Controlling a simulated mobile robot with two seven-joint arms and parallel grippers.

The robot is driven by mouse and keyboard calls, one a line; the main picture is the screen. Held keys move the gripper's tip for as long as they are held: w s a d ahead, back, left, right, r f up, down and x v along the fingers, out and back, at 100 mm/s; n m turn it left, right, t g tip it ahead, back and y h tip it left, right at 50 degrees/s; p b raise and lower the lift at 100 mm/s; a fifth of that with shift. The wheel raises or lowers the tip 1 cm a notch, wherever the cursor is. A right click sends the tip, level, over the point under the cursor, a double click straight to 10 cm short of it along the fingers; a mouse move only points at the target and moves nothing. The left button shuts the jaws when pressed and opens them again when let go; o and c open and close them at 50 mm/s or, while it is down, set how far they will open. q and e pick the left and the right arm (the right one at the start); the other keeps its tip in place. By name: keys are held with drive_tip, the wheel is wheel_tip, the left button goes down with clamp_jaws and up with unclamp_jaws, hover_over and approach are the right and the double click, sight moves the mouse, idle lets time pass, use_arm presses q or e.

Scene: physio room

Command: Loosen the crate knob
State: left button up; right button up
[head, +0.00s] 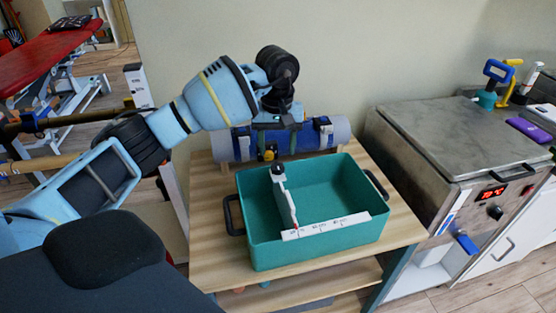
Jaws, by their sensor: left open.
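The teal crate (305,248) stands on a wooden table. In it leans a white two-armed measuring tool, with one arm (286,200) rising along the inside and a marked arm (326,225) lying across the front. A dark knob (278,168) sits at the top of the rising arm, by the crate's back left part. My left gripper (281,112) is open above and behind the crate, pointing down over a blue brace, apart from the knob. Its fingertips are small and partly dark against the brace. My right gripper is not in view.
A grey roll wrapped in the blue brace (300,137) lies behind the crate. The crate has black side handles (233,215). The wooden table (210,185) has bare room left of the crate. A metal heater unit (440,130) stands to the right; a red bench (45,55) is far left.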

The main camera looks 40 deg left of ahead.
sight(277, 166)
use_arm(q)
drive_tip(key=shift+w+f, duration=0.1)
drive_tip(key=shift+f, duration=2.55)
drive_tip(key=shift+c, duration=0.2)
drive_tip(key=c, duration=0.9)
